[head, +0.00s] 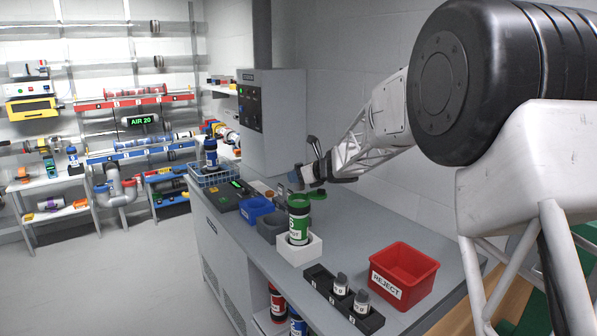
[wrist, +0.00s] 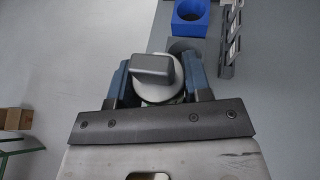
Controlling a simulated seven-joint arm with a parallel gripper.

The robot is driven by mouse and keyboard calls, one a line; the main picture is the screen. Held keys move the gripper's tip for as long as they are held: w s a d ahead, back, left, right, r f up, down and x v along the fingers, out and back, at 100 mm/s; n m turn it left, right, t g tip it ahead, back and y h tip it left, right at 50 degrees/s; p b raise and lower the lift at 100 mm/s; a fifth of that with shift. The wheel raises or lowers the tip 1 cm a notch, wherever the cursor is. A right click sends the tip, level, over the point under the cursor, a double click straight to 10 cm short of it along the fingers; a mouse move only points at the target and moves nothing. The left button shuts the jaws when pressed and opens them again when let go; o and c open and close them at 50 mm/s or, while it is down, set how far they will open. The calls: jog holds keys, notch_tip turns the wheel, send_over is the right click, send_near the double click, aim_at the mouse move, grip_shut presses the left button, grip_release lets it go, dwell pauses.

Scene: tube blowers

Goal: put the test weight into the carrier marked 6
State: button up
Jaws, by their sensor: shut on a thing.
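My gripper (head: 297,178) is over the back of the bench. In the wrist view its two blue fingers (wrist: 158,82) are shut on a test weight (wrist: 153,69), which has a grey block-like knob on a pale round body. The weight is hard to make out in the head view. A green carrier (head: 299,205) stands upright in a white block (head: 313,249), in front of and below my gripper. Its green lid (head: 318,194) seems swung open to the right. I cannot read a 6 on its label for sure. The held weight is apart from the carrier.
A black rack (head: 320,278) holds two grey-topped weights (head: 341,283). A red reject bin (head: 404,268) stands right of it. Blue (head: 256,208) and grey (head: 271,227) holders sit left of the carrier.

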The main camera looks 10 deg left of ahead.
aim_at(304, 188)
jog(key=shift+f, duration=1.1)
jog(key=shift+f, duration=0.55)
jog(key=shift+f, duration=0.7)
jog(key=shift+f, duration=0.15)
jog(key=o, duration=1.1)
jog(key=shift+f, duration=0.1)
jog(key=shift+s+d, duration=0.1)
jog(key=shift+d, duration=0.05)
jog(key=shift+r+v, duration=0.1)
jog(key=shift+v, duration=1.85)
jog(key=shift+r+v, duration=0.15)
jog(key=shift+v, duration=1.8)
